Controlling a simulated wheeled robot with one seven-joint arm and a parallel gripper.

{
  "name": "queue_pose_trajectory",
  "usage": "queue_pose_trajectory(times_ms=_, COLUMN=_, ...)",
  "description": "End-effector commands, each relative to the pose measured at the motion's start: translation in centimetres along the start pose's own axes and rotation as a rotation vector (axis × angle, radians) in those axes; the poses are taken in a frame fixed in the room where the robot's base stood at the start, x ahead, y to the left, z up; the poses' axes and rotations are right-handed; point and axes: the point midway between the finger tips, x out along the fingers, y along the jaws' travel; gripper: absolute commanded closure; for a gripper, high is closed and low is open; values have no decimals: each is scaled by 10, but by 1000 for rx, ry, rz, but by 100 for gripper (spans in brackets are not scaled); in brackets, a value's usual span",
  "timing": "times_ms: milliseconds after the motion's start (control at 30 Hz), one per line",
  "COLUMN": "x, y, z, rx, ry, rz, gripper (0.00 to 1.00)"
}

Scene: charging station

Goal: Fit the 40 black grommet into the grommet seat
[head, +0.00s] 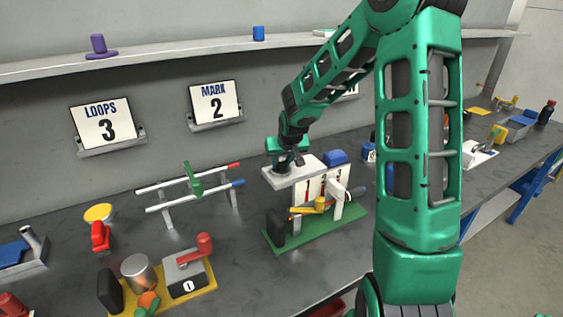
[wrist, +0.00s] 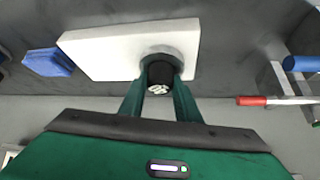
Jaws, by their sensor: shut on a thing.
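My gripper (head: 288,150) is over the left end of a white plate (head: 305,176) on a green-based stand. In the wrist view, its two green fingers (wrist: 160,92) are closed around the black grommet (wrist: 160,73), a short dark cylinder with a light patterned end. A grey round rim, which looks like the grommet seat (wrist: 165,50), shows on the white plate just behind the grommet. The grommet overlaps this rim in the picture. I cannot tell whether it is inside the seat, touching it or just above it. The fingers and grommet hide part of the seat.
A blue block (head: 335,157) sits by the plate's right end. Below the plate are a numbered panel (head: 318,187) and a yellow lever (head: 312,207). A rail rack (head: 190,186) stands to the left. Grey bench lies bare between rack and stand.

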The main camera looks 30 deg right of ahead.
Motion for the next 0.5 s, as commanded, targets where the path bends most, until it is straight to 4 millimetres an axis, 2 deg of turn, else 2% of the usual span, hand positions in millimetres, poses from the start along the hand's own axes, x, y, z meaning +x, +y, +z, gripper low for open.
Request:
queue_pose_trajectory(times_ms=33, x=6, y=0, z=13, rx=1, ry=-31, rz=-2, gripper=88)
queue_pose_trajectory(times_ms=67, x=6, y=0, z=13, rx=1, ry=-31, rz=-2, gripper=66)
queue_pose_trajectory(times_ms=100, x=7, y=1, z=13, rx=1, ry=-32, rz=-2, gripper=56)
queue_pose_trajectory(times_ms=133, x=8, y=1, z=13, rx=2, ry=-33, rz=-1, gripper=52)
queue_pose_trajectory(times_ms=367, x=7, y=1, z=12, rx=1, ry=-34, rz=0, gripper=52)
queue_pose_trajectory(times_ms=500, x=-7, y=1, z=11, rx=2, ry=-30, rz=1, gripper=52)
